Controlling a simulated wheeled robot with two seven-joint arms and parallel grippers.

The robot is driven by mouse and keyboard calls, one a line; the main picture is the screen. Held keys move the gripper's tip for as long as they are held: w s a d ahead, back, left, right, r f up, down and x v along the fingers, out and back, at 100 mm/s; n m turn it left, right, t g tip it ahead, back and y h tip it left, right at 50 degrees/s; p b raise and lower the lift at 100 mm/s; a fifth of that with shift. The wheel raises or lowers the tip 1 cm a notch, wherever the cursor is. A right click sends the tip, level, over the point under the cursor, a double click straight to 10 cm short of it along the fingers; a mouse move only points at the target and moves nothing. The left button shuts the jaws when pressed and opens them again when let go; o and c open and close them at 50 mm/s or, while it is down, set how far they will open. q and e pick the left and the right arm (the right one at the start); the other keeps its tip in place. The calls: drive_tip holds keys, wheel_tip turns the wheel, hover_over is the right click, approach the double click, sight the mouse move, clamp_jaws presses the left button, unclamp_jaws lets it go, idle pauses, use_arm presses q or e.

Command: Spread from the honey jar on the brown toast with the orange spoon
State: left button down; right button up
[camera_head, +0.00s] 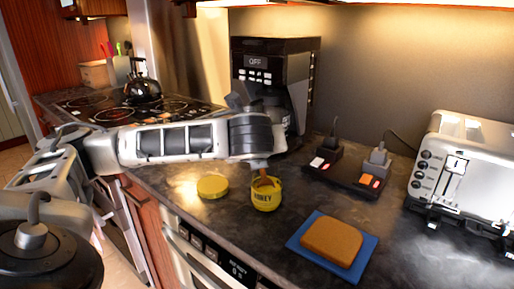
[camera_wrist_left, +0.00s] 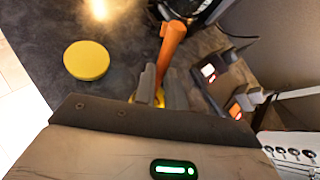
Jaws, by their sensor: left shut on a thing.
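The yellow honey jar (camera_head: 265,199) stands open on the dark counter in the head view, its label facing front. The orange spoon (camera_wrist_left: 172,46) is held in my left gripper (camera_wrist_left: 162,93), which is shut on it. In the head view my left gripper (camera_head: 259,164) is right above the jar, and the spoon (camera_head: 264,181) reaches down to the jar's mouth. How deep its tip goes is hidden. The brown toast (camera_head: 331,241) lies flat on a blue square plate (camera_head: 305,249), right of and nearer than the jar. My right gripper is not in view.
A round yellow lid (camera_head: 213,186) lies left of the jar; it also shows in the wrist view (camera_wrist_left: 87,60). A coffee maker (camera_head: 272,75) stands behind. Plugged sockets (camera_head: 345,174) and a toaster (camera_head: 470,165) are to the right. The counter between jar and plate is clear.

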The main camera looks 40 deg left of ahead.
use_arm(q)
drive_tip(key=shift+f, duration=0.3)
drive_tip(key=shift+f, duration=0.45)
idle(0.6)
idle(0.5)
drive_tip(key=shift+f, duration=0.1)
idle(1.1)
idle(0.4)
drive_tip(key=shift+p, duration=0.3)
wheel_tip(320, 180, up, 7)
drive_tip(key=p, duration=0.5)
drive_tip(key=shift+p, duration=0.4)
